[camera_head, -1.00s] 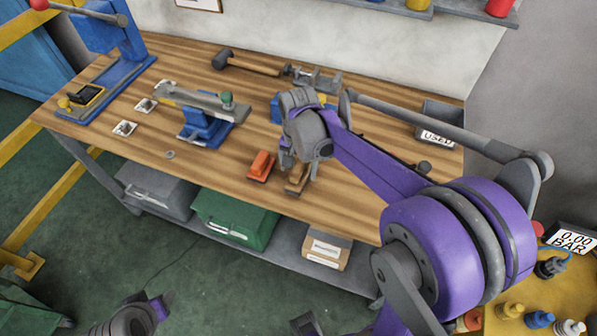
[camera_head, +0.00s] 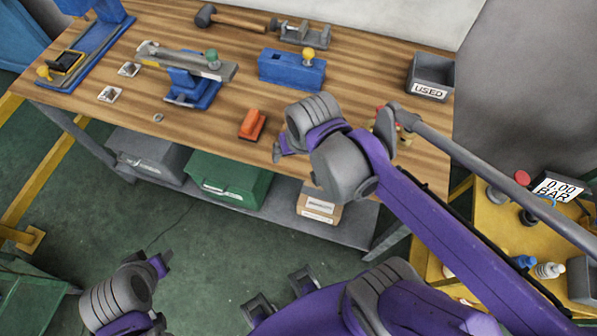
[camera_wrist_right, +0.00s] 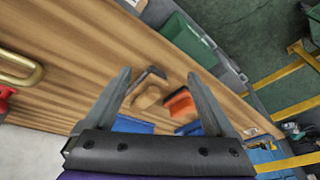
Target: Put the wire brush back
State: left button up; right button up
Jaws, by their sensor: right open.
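A brown wooden block with a dark end, which looks like the wire brush (camera_wrist_right: 148,97), lies on the workbench. In the right wrist view it appears between the fingers of my right gripper (camera_wrist_right: 160,78), which is open and empty. In the head view my right gripper (camera_head: 280,152) is over the bench's front part, and its wrist hides the brush. An orange block (camera_head: 253,124) lies left of it and also shows in the right wrist view (camera_wrist_right: 181,104). My left gripper (camera_head: 160,265) hangs at the lower left, away from the bench; its jaws are unclear.
A blue block with a yellow knob (camera_head: 292,69), a blue vise-like fixture (camera_head: 192,90), a hammer (camera_head: 238,18) and a grey bin marked USED (camera_head: 430,77) stand on the bench (camera_head: 110,60). A yellow cart (camera_head: 500,232) is at the right. Bare wood surrounds the orange block.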

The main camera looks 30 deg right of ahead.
jog(key=s+a+f+n+t, duration=0.1)
jog(key=s+f+n, duration=0.2)
jog(key=s+f, duration=0.1)
jog(key=shift+s+a+t, duration=0.3)
jog(key=shift+s+t, duration=0.1)
jog(key=shift+w+r, duration=0.1)
jog(key=shift+r, duration=0.15)
dwell(0.5)
